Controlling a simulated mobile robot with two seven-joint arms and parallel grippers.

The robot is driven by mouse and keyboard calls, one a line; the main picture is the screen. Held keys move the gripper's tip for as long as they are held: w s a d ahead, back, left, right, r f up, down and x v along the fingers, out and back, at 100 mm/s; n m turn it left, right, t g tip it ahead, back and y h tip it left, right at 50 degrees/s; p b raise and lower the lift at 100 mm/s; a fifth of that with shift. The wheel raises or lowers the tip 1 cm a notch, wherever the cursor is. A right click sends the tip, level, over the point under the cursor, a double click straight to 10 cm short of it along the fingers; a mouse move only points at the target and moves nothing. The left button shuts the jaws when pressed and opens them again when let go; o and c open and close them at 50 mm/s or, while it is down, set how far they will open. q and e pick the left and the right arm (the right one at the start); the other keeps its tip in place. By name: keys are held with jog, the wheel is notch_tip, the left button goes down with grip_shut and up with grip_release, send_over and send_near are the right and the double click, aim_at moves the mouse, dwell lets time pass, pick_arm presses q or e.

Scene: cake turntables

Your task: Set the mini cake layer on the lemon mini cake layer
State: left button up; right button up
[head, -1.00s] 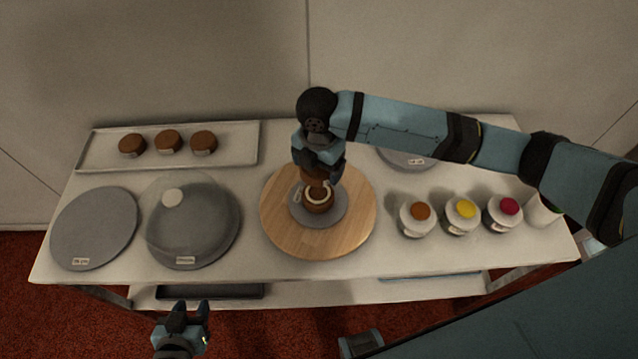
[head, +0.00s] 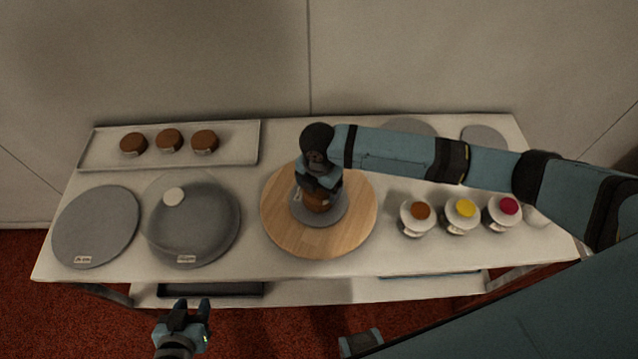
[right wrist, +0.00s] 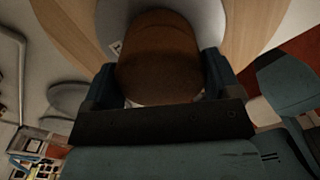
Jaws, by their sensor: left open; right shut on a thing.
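My right gripper (head: 320,182) is shut on a brown mini cake layer (right wrist: 160,65), low over the grey disc (head: 339,217) on the round wooden turntable (head: 282,238). In the head view a brown cake stack (head: 318,203) shows just below the fingers; I cannot tell the held layer from the lemon mini cake layer there, or whether they touch. In the right wrist view the held layer sits between the two fingers (right wrist: 160,88). My left gripper (head: 188,314) is open and empty in front of the table.
A tray (head: 232,150) with three brown mini cakes stands at the back left. A grey round board (head: 95,228) and a clear dome (head: 190,222) are at left. Three jars, with brown (head: 420,211), yellow (head: 463,208) and red (head: 509,206) tops, stand right of the turntable.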

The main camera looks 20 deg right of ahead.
jog(key=o, duration=0.8)
jog(key=shift+c, duration=0.2)
notch_tip(320, 180, up, 12)
jog(key=shift+b, duration=0.3)
jog(key=shift+r, duration=0.1)
